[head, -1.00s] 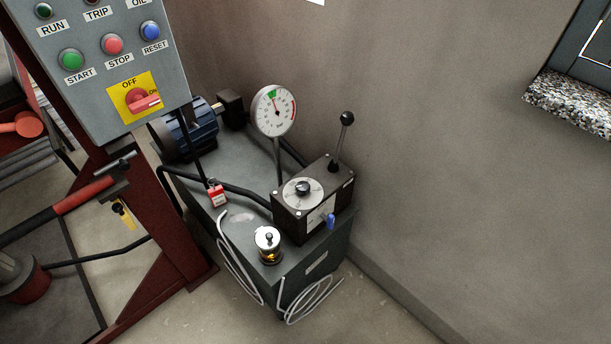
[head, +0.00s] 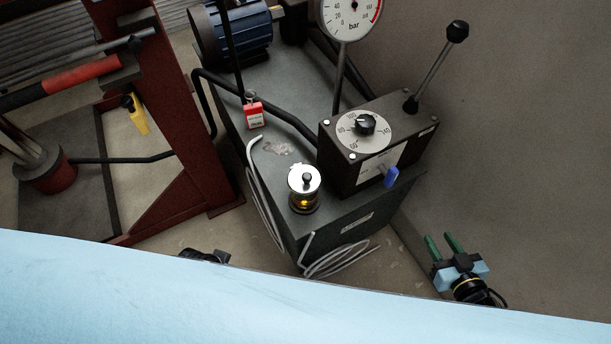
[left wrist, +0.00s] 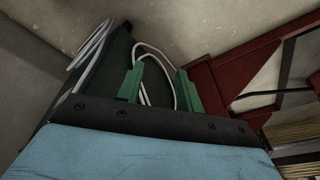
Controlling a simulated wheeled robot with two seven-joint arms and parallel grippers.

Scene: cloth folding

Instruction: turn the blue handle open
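The blue handle (head: 391,177) is a small blue lever on the front right of the dark valve block (head: 345,185), which sits on a grey tank unit. My right gripper (head: 443,243) has green fingers standing apart, with nothing between them. It is below and to the right of the blue handle, apart from it. In the left wrist view my left gripper (left wrist: 160,85) has its green fingers spread and empty, with the tank side and white hose behind them. In the head view only a dark part of the left arm shows at the bottom edge of the scene.
A black-knobbed lever (head: 457,32) rises from the block beside a pressure gauge (head: 350,14). A glass-sided filler cap (head: 304,188) and a red padlock (head: 254,112) are on the tank. White hose (head: 340,262) coils at its front. A red frame (head: 180,120) stands left; a wall is right.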

